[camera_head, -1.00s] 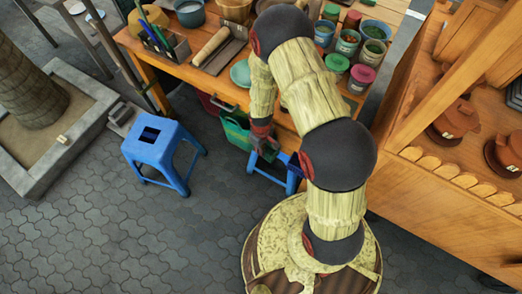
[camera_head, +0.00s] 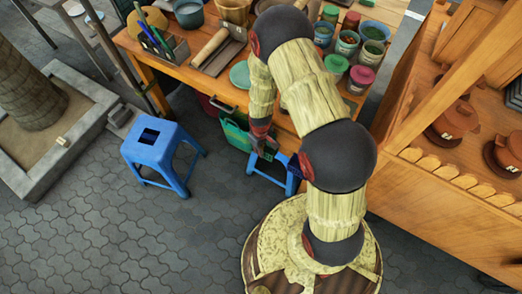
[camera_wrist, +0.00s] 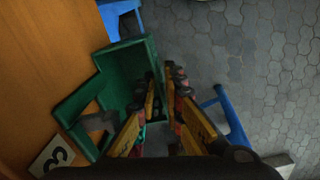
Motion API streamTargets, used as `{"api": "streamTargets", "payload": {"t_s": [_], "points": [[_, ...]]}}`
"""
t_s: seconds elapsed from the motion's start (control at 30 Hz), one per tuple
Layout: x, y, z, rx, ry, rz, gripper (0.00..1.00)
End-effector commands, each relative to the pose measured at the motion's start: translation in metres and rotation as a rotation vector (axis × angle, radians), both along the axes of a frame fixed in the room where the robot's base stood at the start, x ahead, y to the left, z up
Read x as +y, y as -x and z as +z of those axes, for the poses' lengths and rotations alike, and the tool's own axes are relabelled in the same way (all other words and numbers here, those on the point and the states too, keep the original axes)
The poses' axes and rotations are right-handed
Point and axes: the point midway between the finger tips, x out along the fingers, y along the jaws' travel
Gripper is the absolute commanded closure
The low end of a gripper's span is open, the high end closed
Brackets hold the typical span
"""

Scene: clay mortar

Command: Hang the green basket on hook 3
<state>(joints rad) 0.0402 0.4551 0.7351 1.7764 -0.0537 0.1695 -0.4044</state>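The green basket (camera_head: 234,134) is at the front side of the wooden table, below its top edge, with its handle up by that edge. In the wrist view, the basket (camera_wrist: 124,68) is just left of my fingers, near a white label with a black 3 (camera_wrist: 52,156). My gripper (camera_head: 263,147) is at the basket's right side. In the wrist view, the two yellow-and-black fingers of my gripper (camera_wrist: 165,82) are close together beside the basket's wall. I cannot tell if they clasp it. Hook 3 itself is not clearly visible.
A blue stool (camera_head: 160,150) stands on the pavement at left. Another blue stool (camera_head: 268,178) is below my gripper. The table (camera_head: 178,67) holds tools, bowls and paint pots. A wooden shelf (camera_head: 425,190) stands at right. Pavement in front is clear.

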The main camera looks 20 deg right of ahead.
Motion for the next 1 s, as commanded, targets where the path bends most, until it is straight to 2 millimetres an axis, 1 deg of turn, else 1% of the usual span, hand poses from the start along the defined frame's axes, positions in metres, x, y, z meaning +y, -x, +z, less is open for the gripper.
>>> {"api": "streamTargets", "payload": {"t_s": [0.03, 0.17, 0.27, 0.4, 0.6, 0.7, 0.8, 1.0], "points": [[-0.002, -0.009, 0.006, -0.018, 0.001, -0.001, 0.75], [-0.001, -0.01, 0.019, -0.02, 0.001, -0.001, 0.74], [-0.001, -0.008, 0.037, -0.018, 0.001, -0.001, 0.74], [0.0, -0.005, 0.066, -0.013, 0.002, -0.001, 0.74], [0.001, 0.0, 0.1, -0.005, 0.001, -0.002, 0.74], [0.001, 0.0, 0.111, -0.004, 0.002, -0.002, 0.74], [0.001, 0.001, 0.117, -0.002, 0.001, -0.002, 0.74], [0.001, 0.001, 0.121, -0.002, 0.001, -0.001, 0.74]]}}
